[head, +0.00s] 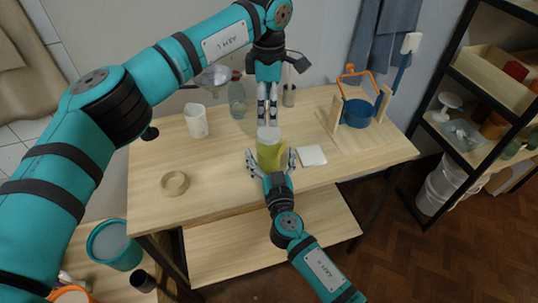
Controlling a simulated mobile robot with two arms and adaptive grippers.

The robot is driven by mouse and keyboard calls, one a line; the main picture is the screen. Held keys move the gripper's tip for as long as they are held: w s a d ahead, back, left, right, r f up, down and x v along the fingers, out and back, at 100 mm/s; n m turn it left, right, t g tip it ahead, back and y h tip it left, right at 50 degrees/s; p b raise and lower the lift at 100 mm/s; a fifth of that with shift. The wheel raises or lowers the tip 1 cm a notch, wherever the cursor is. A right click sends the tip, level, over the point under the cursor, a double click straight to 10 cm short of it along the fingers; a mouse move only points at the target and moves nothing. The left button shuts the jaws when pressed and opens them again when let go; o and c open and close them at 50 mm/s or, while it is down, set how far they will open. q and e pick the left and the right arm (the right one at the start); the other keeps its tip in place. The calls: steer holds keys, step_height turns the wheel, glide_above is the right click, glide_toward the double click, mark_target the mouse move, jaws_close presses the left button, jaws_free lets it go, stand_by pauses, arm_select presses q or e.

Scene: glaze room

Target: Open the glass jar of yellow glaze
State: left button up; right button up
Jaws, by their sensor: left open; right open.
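The glass jar of yellow glaze (268,153) stands upright on the table, near its front middle. Its pale lid (268,133) is on top. My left gripper (267,119) points down just above the lid, with its narrow fingers open; whether they touch the lid I cannot tell. My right gripper (270,162) reaches in from the front with its fingers spread wide, one on each side of the jar. It is open, and it hides the jar's lower part.
A white tile (312,155) lies right of the jar. A pale ring (174,183), a white pitcher (196,121) and a green bottle (237,99) are to the left. A grey cup (289,96) stands behind. The table's front left is mostly clear.

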mark_target(269, 132)
steer(key=shift+w+a, duration=0.2)
steer(key=shift+w, duration=1.05)
steer(key=shift+c, duration=0.4)
jaws_close()
arm_select(q)
steer(key=m, duration=0.5)
steer(key=shift+m, duration=0.4)
steer(key=m, duration=1.2)
steer(key=shift+f, duration=4)
steer(key=shift+c, duration=0.4)
